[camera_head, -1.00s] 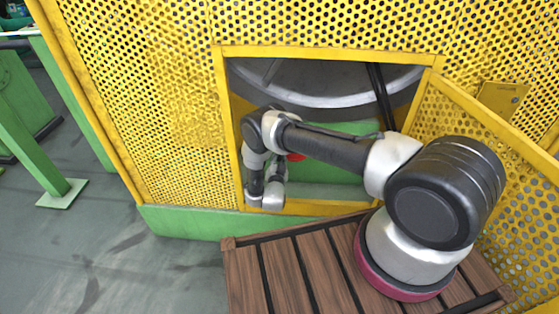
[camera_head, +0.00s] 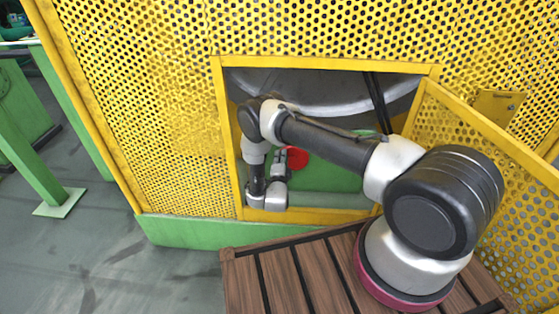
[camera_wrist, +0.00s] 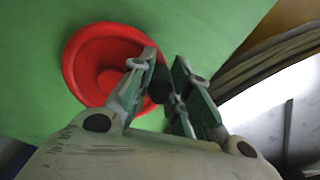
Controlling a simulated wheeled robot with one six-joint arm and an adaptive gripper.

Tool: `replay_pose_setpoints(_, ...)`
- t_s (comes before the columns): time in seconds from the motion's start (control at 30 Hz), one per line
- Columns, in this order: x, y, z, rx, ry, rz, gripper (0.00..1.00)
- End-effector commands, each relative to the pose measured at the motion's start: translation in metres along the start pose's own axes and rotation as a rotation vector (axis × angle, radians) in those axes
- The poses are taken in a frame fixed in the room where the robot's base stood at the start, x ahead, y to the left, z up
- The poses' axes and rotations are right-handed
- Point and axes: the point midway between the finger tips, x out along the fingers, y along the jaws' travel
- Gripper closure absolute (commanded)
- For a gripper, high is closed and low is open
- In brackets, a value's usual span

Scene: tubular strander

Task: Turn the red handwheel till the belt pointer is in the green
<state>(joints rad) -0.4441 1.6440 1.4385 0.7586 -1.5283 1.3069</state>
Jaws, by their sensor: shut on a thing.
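The red handwheel (camera_head: 298,158) is partly visible inside the cabinet opening, just right of my gripper (camera_head: 283,160). In the wrist view the handwheel (camera_wrist: 92,48) is a red dished disc against a green panel. My gripper (camera_wrist: 160,84) is at its right-hand rim, with a dark piece between the fingers that looks like the wheel's handle. The fingers are shut on it, and they hide part of the rim. The belt pointer and its green zone cannot be made out in either view.
A yellow perforated guard (camera_head: 130,100) surrounds the opening, with its door (camera_head: 500,140) swung open at the right. A large grey drum (camera_head: 320,88) and dark belts (camera_head: 380,105) are inside, above the green panel (camera_head: 335,172). A slatted wooden platform (camera_head: 290,275) lies in front.

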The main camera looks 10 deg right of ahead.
Motion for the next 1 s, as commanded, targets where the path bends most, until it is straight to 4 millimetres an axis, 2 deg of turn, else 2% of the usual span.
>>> replay_pose_setpoints(0.3, -0.0005, -0.0018, -0.0067, 0.088, 0.003, 0.002, 1.0)
replay_pose_setpoints(0.77, -0.0007, -0.0016, -0.0076, 0.099, 0.003, 0.003, 1.0)
replay_pose_setpoints(0.8, -0.0008, -0.0015, -0.0076, 0.099, 0.003, 0.004, 0.76)
replay_pose_setpoints(0.9, -0.0006, -0.0018, -0.0073, 0.099, 0.003, 0.003, 0.58)
replay_pose_setpoints(1.0, -0.0005, -0.0022, -0.0068, 0.1, 0.002, 0.002, 0.58)
